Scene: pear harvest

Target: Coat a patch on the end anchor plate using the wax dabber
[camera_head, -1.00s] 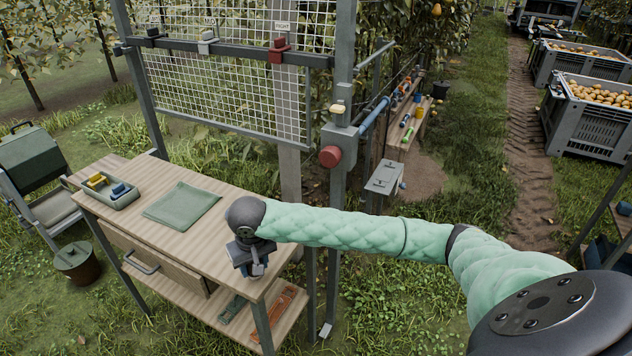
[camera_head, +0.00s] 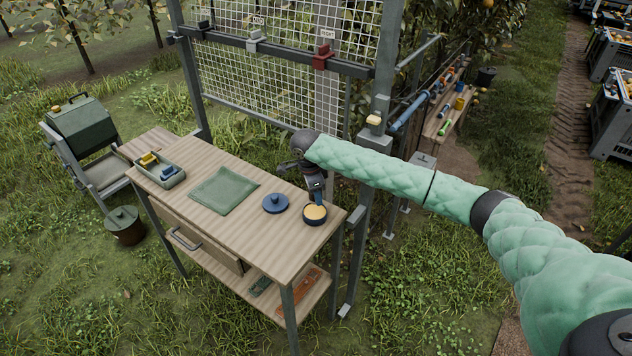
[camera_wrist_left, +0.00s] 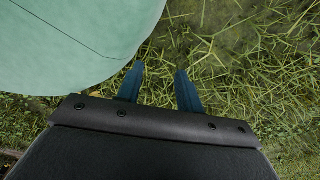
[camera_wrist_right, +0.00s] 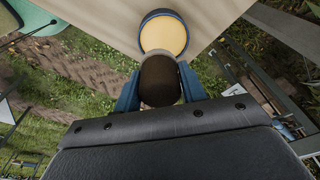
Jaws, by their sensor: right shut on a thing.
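My right gripper (camera_head: 317,196) is over the right end of the wooden table (camera_head: 262,228), just above the round tin of yellow wax (camera_head: 315,213). In the right wrist view its blue fingers are shut on a dark brown rounded handle, the wax dabber (camera_wrist_right: 160,82). The wax tin (camera_wrist_right: 164,34) shows just beyond it; the dabber's head is hidden and I cannot tell if it touches the wax. A blue lid (camera_head: 276,203) lies left of the tin. I cannot tell the end anchor plate for certain. My left gripper (camera_wrist_left: 160,88) is open and empty above grass.
A green cloth (camera_head: 224,190) and a tray (camera_head: 160,175) with yellow and blue items lie on the table. A metal post (camera_head: 377,150) and wire mesh panel (camera_head: 270,85) stand behind it. A lidded bucket (camera_head: 124,224) is on the grass at left.

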